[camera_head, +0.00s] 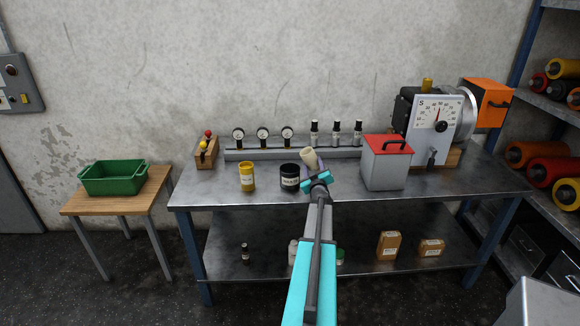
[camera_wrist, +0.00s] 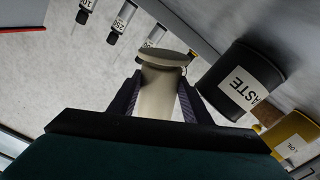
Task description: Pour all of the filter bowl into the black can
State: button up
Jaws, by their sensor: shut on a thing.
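The filter bowl (camera_head: 310,158) is a small cream cup. My gripper (camera_head: 316,178) is shut on it and holds it above the bench, its upper end leaning left. The wrist view shows the cream bowl (camera_wrist: 158,92) between both jaws. The black can (camera_head: 290,181) with a white label stands upright on the bench, just left of the bowl. The can (camera_wrist: 228,90) also shows in the wrist view, its label reading "ASTE" in part, apart from the bowl. What is inside the bowl and the can is hidden.
A yellow tin (camera_head: 247,181) stands left of the can. A grey box with a red lid (camera_head: 386,165) stands right of my gripper. A green crate (camera_head: 112,181) sits on the left side table.

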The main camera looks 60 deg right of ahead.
jog(key=shift+m, duration=0.9)
jog(key=f, duration=0.3)
jog(key=f+b, duration=0.1)
jog(key=shift+s+d+f, duration=0.2)
jog(key=shift+s+f, duration=0.1)
jog(key=shift+f, duration=0.1)
jog(key=shift+d+r+p, duration=0.1)
jog(key=shift+r+p, duration=0.15)
jog(key=shift+p, duration=0.15)
jog(key=shift+s+m, duration=0.1)
jog(key=shift+m, duration=0.2)
jog(key=shift+s+d+f+m+p, duration=0.1)
jog(key=shift+s+f+m+p, duration=0.05)
jog(key=shift+m+p, duration=0.5)
jog(key=shift+s+d+f+m+p, duration=0.15)
jog(key=shift+m+p, duration=0.3)
jog(key=shift+p, duration=0.3)
jog(key=shift+s+f+m+p, duration=0.1)
jog(key=shift+f+m+p, duration=0.15)
jog(key=shift+m+p, duration=0.2)
jog(key=shift+r+p, duration=1.65)
jog(key=shift+r, duration=1.35)
